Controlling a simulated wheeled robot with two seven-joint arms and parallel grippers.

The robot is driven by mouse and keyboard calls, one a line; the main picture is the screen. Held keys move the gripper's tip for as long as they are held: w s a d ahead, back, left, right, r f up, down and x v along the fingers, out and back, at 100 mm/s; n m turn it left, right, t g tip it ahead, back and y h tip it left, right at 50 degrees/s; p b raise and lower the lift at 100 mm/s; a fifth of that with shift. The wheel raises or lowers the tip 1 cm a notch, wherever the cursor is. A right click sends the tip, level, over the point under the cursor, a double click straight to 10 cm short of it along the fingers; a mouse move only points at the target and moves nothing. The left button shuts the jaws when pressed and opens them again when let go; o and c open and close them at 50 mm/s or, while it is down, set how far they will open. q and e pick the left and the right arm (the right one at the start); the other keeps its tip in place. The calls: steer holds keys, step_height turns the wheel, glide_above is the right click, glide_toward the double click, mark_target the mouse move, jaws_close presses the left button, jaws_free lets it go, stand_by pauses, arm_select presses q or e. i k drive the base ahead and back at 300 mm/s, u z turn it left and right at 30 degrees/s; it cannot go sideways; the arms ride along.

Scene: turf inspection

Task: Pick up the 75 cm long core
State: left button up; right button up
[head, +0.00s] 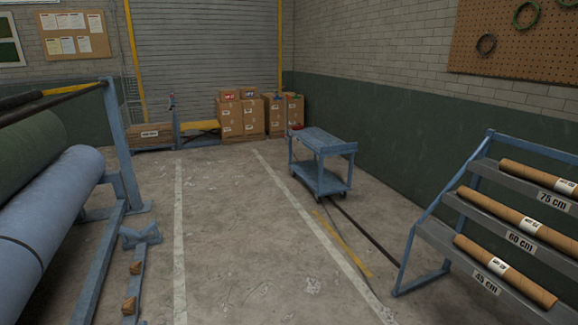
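The brown cardboard core above the "75 cm" label (539,174) lies on the top tier of a blue rack at the right. Its right end runs out of the picture. A second core (500,209) lies on the "60 cm" tier below it. A third core (505,271) lies on the lowest tier, labelled "45 cm". Each core has a white sticker around it. Neither of my grippers shows in the head view.
The blue rack (429,237) stands on the right. A blue cart (321,182) stands mid-room near the green wall. Large rolls (60,215) on a blue frame fill the left. Cardboard boxes (240,118) stand at the back. The concrete floor between is mostly clear.

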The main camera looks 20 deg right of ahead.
mark_target(568, 247)
steer(key=z, duration=0.55)
steer(key=i, duration=1.15)
steer(key=z, duration=2)
steer(key=i, duration=1.1)
steer(key=z, duration=0.85)
